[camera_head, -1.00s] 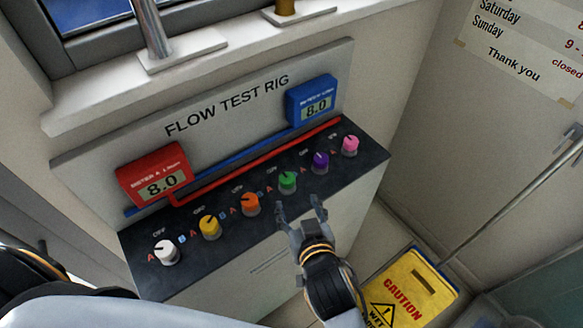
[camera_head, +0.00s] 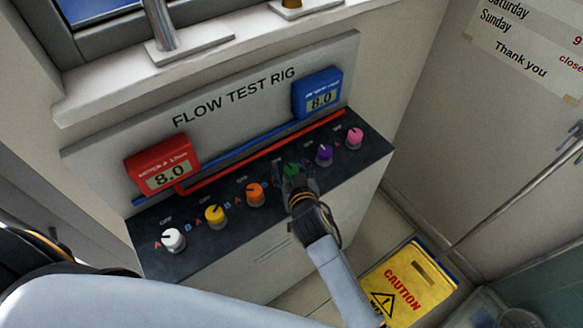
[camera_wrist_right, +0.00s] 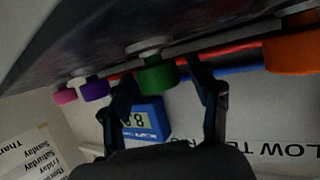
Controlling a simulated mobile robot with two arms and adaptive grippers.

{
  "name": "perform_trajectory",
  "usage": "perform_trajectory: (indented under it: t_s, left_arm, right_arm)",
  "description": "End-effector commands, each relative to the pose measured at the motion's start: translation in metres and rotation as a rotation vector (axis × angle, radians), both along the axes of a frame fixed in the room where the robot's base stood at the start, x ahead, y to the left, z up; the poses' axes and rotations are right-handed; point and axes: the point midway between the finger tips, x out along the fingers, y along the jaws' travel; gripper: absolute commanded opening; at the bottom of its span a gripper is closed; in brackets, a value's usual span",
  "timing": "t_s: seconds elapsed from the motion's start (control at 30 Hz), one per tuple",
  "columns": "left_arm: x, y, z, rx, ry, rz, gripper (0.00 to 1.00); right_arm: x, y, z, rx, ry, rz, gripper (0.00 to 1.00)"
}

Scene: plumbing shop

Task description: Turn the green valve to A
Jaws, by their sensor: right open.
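The green valve (camera_head: 291,170) is a round knob on the dark top of the flow test rig (camera_head: 190,262), between the orange and purple knobs. My right gripper (camera_head: 292,180) is over it in the head view and partly hides it and its labels. In the right wrist view the green valve (camera_wrist_right: 157,76) lies between the two spread fingers of my right gripper (camera_wrist_right: 165,88), with a gap showing on the finger sides. Whether a finger touches it I cannot tell. My left gripper is not in view.
The orange knob (camera_head: 256,194) and the purple knob (camera_head: 324,154) stand close on either side. White, yellow and pink knobs share the row. Red (camera_head: 162,163) and blue (camera_head: 317,93) displays both read 8.0. A yellow caution sign (camera_head: 411,284) is on the floor at right.

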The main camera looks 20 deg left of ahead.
Motion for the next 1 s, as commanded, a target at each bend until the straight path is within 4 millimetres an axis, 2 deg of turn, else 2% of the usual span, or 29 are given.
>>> perform_trajectory:
  t_s: [0.13,0.17,0.4,0.43,0.67,1.0]
  left_arm:
    - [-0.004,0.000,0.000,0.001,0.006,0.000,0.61]
    - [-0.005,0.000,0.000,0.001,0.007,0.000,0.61]
    - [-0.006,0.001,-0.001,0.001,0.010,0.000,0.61]
    - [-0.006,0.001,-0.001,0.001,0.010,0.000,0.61]
    - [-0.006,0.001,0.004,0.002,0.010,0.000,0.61]
    - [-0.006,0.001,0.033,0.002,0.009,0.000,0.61]
  right_arm:
    - [0.000,0.000,0.000,0.000,0.000,0.000,0.61]
    - [0.000,0.000,0.000,0.000,0.000,0.000,0.57]
    - [0.000,0.000,0.000,0.000,0.000,0.000,0.08]
    - [0.000,0.000,0.000,0.000,0.000,0.000,0.06]
    - [0.000,0.000,0.002,0.000,0.000,0.015,0.06]
    - [0.003,-0.003,0.005,-0.008,-0.004,0.185,0.06]
